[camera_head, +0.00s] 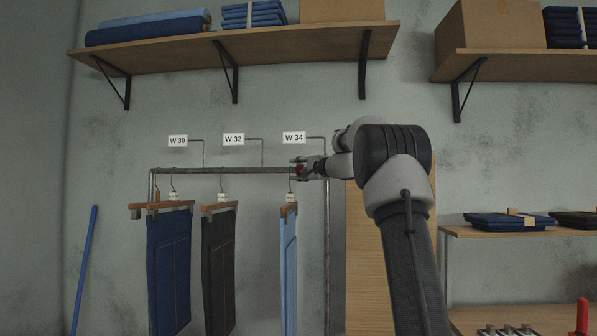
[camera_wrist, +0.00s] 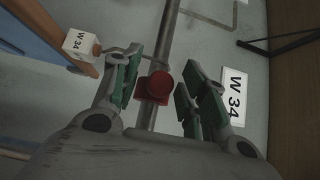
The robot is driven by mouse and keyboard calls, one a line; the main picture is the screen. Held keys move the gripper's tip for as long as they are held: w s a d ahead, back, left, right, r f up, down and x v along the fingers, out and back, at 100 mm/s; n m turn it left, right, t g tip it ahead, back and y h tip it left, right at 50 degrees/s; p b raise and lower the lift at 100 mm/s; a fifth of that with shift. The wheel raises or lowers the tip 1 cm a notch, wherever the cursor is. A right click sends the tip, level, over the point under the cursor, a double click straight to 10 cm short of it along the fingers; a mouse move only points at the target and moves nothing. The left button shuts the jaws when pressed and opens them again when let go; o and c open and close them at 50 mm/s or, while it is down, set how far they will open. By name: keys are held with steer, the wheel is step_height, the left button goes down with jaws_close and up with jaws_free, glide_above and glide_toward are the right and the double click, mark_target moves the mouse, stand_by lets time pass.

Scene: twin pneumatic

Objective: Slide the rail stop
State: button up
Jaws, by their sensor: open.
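The rail stop (camera_wrist: 155,87) is a small red piece with a round knob, seated on the grey metal rail (camera_wrist: 166,35). In the head view the stop (camera_head: 299,168) shows as a small red spot near the right end of the rail (camera_head: 240,170), partly hidden by my gripper. My gripper (camera_wrist: 158,92) is open, with one green-padded finger on each side of the red knob. A gap shows between the knob and the pads. My gripper (camera_head: 303,170) also shows in the head view, reaching in from the right.
Light blue trousers (camera_head: 289,265) hang just below the gripper. Dark grey trousers (camera_head: 218,270) and navy trousers (camera_head: 169,270) hang further left. A "W 34" sign (camera_head: 294,138) stands above the gripper. A wooden shelf (camera_head: 250,48) is higher up; a side table (camera_head: 515,231) stands right.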

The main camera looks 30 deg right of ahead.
steer(key=shift+c, duration=0.4)
jaws_close()
steer(key=s+d, duration=0.3)
steer(key=d, duration=0.2)
steer(key=shift+s+d, duration=0.2)
steer(key=shift+s, duration=0.1)
steer(key=shift+o, duration=0.4)
jaws_free()
steer(key=shift+s, duration=0.1)
steer(key=s+d, duration=0.2)
steer(key=s, duration=0.9)
steer(key=shift+s+d, duration=0.15)
steer(key=shift+s, duration=0.15)
